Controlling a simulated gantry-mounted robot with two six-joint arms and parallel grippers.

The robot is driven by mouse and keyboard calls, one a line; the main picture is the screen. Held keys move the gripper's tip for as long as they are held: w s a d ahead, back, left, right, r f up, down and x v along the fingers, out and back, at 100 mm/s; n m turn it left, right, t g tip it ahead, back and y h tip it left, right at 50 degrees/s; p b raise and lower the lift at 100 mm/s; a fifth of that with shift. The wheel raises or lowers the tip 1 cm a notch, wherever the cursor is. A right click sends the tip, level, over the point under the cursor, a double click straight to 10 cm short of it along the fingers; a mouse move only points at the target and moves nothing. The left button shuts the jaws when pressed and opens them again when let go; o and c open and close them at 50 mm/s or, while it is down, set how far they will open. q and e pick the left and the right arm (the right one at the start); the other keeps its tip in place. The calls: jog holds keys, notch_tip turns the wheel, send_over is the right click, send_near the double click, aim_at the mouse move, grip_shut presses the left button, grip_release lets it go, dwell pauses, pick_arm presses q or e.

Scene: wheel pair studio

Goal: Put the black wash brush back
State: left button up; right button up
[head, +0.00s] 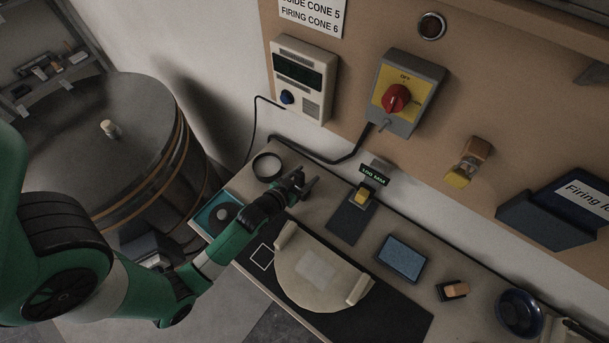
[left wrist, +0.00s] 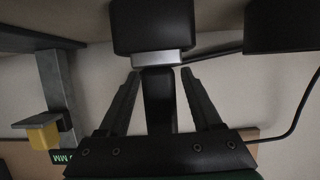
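The black wash brush (left wrist: 158,100) shows in the left wrist view, which is upside down. Its handle lies between my left fingers, with a silver band (left wrist: 157,59) and a wide black head (left wrist: 150,25) toward the tabletop. My left gripper (head: 312,184) reaches over the back of the bench in the head view. In the left wrist view my left gripper (left wrist: 160,71) is open around the handle, with narrow light gaps on both sides. In the head view the brush is hard to separate from the dark fingers. My right gripper is out of view.
A dark round pot (head: 267,167) stands left of my left gripper. A gauge with a yellow part (head: 364,193) stands to its right. A switch box (head: 408,92) hangs above.

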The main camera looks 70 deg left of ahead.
pick_arm(q)
jog(key=shift+s+r, duration=0.1)
jog(key=shift+r, duration=0.1)
jog(key=v, duration=1.1)
jog(key=shift+s+d, duration=0.2)
jog(key=shift+s, duration=0.1)
jog(key=shift+r, duration=0.15)
